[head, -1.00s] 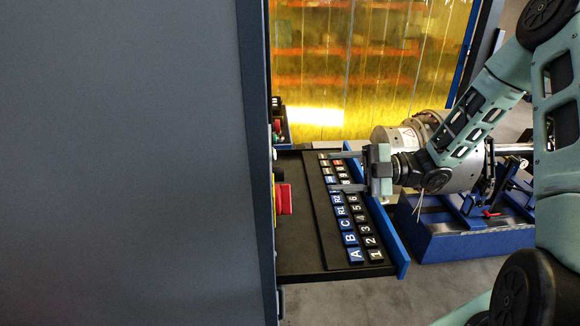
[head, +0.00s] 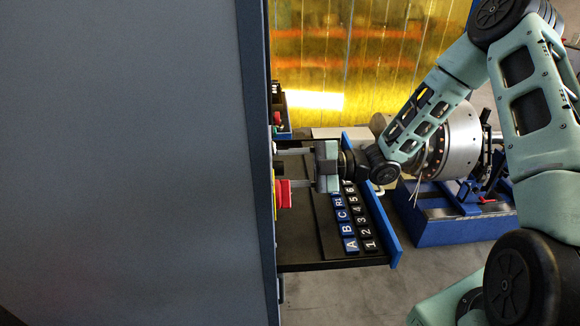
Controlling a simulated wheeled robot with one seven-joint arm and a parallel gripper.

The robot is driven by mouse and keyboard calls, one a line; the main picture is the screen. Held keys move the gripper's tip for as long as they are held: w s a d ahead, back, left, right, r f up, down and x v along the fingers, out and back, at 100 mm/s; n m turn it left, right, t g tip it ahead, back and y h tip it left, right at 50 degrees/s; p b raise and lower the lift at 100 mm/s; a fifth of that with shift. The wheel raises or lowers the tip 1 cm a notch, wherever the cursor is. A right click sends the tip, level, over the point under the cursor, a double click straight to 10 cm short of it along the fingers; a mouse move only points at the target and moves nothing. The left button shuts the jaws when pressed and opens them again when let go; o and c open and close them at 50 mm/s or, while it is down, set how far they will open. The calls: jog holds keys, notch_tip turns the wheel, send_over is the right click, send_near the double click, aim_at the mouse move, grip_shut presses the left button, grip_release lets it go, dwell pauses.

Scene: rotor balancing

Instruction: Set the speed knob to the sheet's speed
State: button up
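The grey cabinet's front (head: 266,225) is seen almost edge-on, so the speed knob cannot be made out and no speed sheet can be read. My gripper (head: 282,167) points left at this front, its two fingers apart, one above the other in the picture. Its fingertips are at or very near the front. Whether a knob lies between them is hidden by the edge-on angle. The lower finger passes close to a red switch or handle (head: 284,194) that sticks out from the front.
Below my gripper, a black shelf with a blue edge (head: 387,225) holds rows of lettered and numbered keys (head: 349,229). Small red and green parts (head: 279,118) sit above. A metal rotor machine (head: 462,140) on a blue base (head: 430,228) stands right. Yellow strip curtain (head: 360,60) hangs behind.

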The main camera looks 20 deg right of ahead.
jog(key=c, duration=0.9)
jog(key=shift+o, duration=0.2)
jog(key=shift+m, duration=0.3)
jog(key=shift+m+p, duration=1.55)
jog(key=shift+m, duration=5.95)
jog(key=o, duration=1)
jog(key=shift+c, duration=0.2)
